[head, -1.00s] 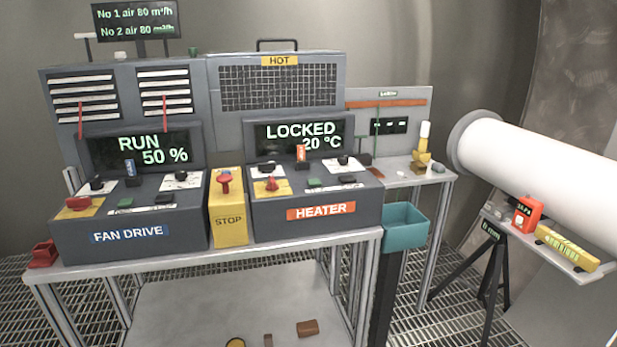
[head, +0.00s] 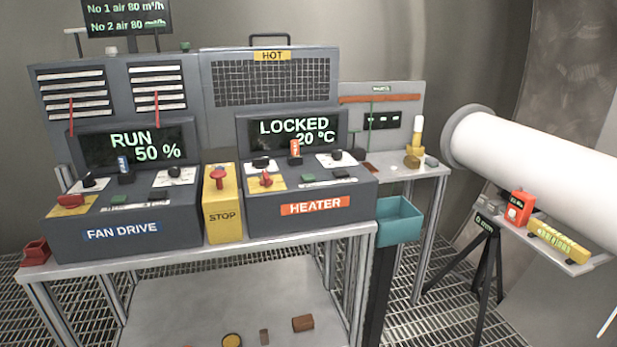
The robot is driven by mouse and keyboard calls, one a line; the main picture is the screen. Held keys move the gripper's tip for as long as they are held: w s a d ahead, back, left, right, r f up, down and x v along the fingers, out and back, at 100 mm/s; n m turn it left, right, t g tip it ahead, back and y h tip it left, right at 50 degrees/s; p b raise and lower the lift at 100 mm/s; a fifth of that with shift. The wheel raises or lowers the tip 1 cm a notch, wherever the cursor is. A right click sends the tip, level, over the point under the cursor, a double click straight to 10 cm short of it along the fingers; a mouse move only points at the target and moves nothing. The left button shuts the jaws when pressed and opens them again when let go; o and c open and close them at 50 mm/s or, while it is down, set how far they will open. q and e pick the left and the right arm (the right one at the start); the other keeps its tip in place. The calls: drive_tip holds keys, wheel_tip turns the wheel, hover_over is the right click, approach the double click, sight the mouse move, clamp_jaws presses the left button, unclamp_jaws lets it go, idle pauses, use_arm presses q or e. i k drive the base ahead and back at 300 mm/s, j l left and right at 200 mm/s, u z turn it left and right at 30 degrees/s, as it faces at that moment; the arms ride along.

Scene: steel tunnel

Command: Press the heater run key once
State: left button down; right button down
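The heater unit (head: 312,196) is a dark grey console with an orange HEATER label, right of centre on the bench. Its screen (head: 292,131) reads LOCKED, 20 °C. On its sloped top sit a green key (head: 308,178), a dark key (head: 341,174) to its right, a red rotary switch (head: 266,179) on a yellow plate, two black knobs and an orange tag (head: 295,149) standing upright. Lettering by the keys is too small to read. Neither of my grippers shows in the head view.
The fan drive console (head: 125,222) stands left, its screen reading RUN 50 %. A yellow STOP box (head: 221,217) with a red knob stands between the consoles. A teal bin (head: 399,222) hangs at the bench's right end. A white pipe (head: 535,170) is further right.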

sight(310, 177)
drive_tip(key=i+l, duration=0.5)
drive_tip(key=l, duration=0.25)
drive_tip(key=i+l, duration=0.25)
drive_tip(key=i+l+u, duration=0.1)
drive_tip(key=l, duration=0.35)
drive_tip(key=i, duration=0.1)
